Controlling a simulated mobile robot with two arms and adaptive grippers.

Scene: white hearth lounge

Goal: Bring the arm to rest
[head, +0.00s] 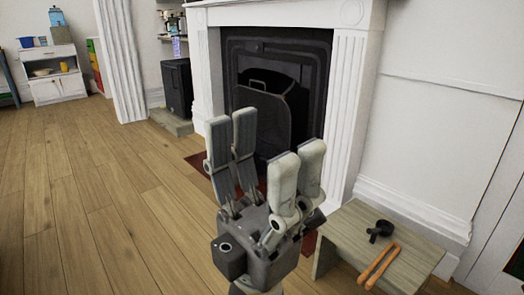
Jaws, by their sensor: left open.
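My left gripper (262,163) is in the lower middle of the head view, pointing up and away in front of the fireplace. Its pale fingers are spread apart and nothing is between them. It is apart from the low wooden table (340,238) to its right. My right gripper is not in the head view.
A white fireplace (345,110) with a dark hearth insert (272,100) stands ahead. A black pan-like object (380,231) and orange-brown sticks (379,266) lie on the low table. A white cabinet (52,80) stands far left. Open wooden floor (90,190) spreads on the left.

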